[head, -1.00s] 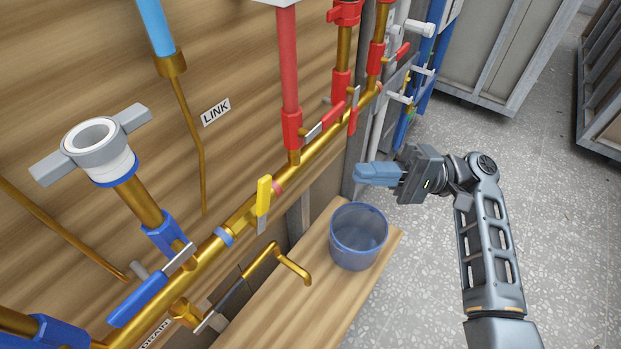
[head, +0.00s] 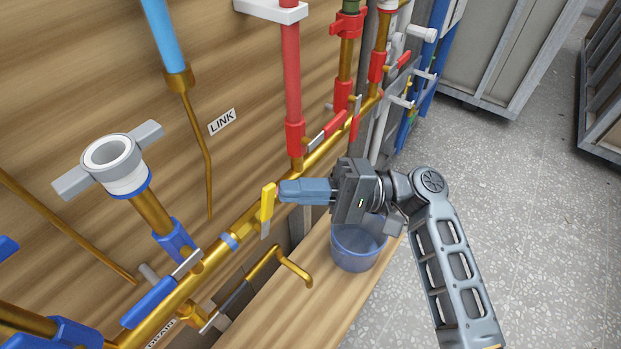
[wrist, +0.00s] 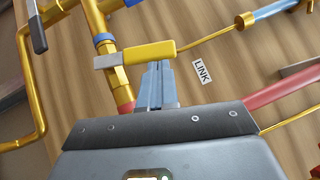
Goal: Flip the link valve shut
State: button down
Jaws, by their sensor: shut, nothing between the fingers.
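The link valve has a yellow lever handle (head: 267,203) on the brass pipe, below and to the right of the LINK label (head: 222,122). In the head view the lever stands across the slanting pipe. My gripper (head: 283,192) is shut and empty, with its blue fingertips right beside the yellow handle, on its right side. In the wrist view the yellow handle (wrist: 150,52) lies just beyond the fingertips (wrist: 158,66). The tips look touching or nearly so; I cannot tell which. The valve body behind the handle is partly hidden.
A blue translucent bucket (head: 355,257) stands on the wooden bench (head: 300,315) below my gripper. A brass spout (head: 296,270) sticks out under the pipe. Red-handled valves (head: 328,130) are above, and a blue-handled valve (head: 148,303) is lower left. Open floor lies right.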

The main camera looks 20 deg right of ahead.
dwell(0.3)
jog(key=shift+s+a+r+n+g+h+p, duration=0.15)
jog(key=shift+s+a+r+n+h+p, duration=0.1)
jog(key=shift+a+r+n+h+p, duration=0.25)
jog(key=shift+s+a+r+n+g+h+p, duration=0.1)
jog(key=shift+s+r+n+g+h+p, duration=0.1)
jog(key=shift+r+n+p, duration=0.35)
jog(key=shift+s+a+f+p, duration=0.15)
jog(key=shift+a+f+p, duration=0.1)
jog(key=shift+p, duration=0.15)
jog(key=s+d+b, duration=0.1)
jog(key=d, duration=0.6)
jog(key=shift+d+f, duration=0.25)
jog(key=shift+d, duration=0.1)
jog(key=shift+s, duration=0.15)
